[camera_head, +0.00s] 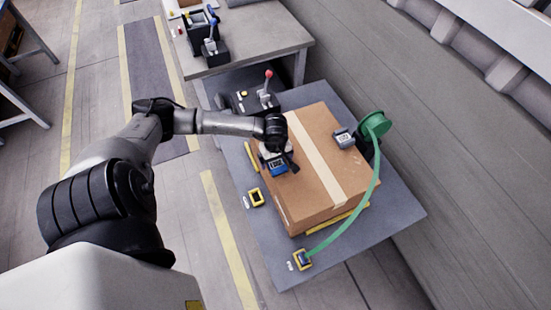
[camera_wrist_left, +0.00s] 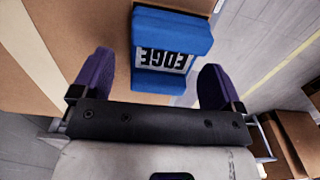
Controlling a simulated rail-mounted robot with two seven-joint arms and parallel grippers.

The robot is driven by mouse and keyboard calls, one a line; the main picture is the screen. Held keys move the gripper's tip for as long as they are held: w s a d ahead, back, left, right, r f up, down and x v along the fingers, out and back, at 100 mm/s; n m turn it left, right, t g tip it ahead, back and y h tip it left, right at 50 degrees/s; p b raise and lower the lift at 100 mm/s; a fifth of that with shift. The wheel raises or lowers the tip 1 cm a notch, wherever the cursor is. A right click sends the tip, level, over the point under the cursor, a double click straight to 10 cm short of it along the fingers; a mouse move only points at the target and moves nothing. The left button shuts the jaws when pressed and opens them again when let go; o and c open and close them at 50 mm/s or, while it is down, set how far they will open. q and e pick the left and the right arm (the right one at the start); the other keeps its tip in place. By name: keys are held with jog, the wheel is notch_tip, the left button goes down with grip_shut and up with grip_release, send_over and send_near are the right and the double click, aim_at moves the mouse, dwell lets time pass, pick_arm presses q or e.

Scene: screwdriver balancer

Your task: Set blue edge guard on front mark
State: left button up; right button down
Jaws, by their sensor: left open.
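The blue edge guard (camera_head: 277,167) is at the left top edge of the cardboard box (camera_head: 318,172). In the left wrist view the guard (camera_wrist_left: 172,48), labelled EDGE, lies between the spread fingers of my left gripper (camera_wrist_left: 157,64), with gaps on both sides. In the head view my left gripper (camera_head: 280,162) is over that box edge, open. Whether the guard rests fully on the edge is hard to tell. I cannot identify a front mark on the box with certainty. My right gripper is not in view.
A grey labelled block (camera_head: 343,138) is on the box. A red-knobbed lever device (camera_head: 262,96) stands behind.

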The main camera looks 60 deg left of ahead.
pick_arm(q)
notch_tip(320, 180, up, 13)
jog(key=shift+r+p, duration=0.15)
jog(key=shift+p, duration=0.15)
dwell(0.5)
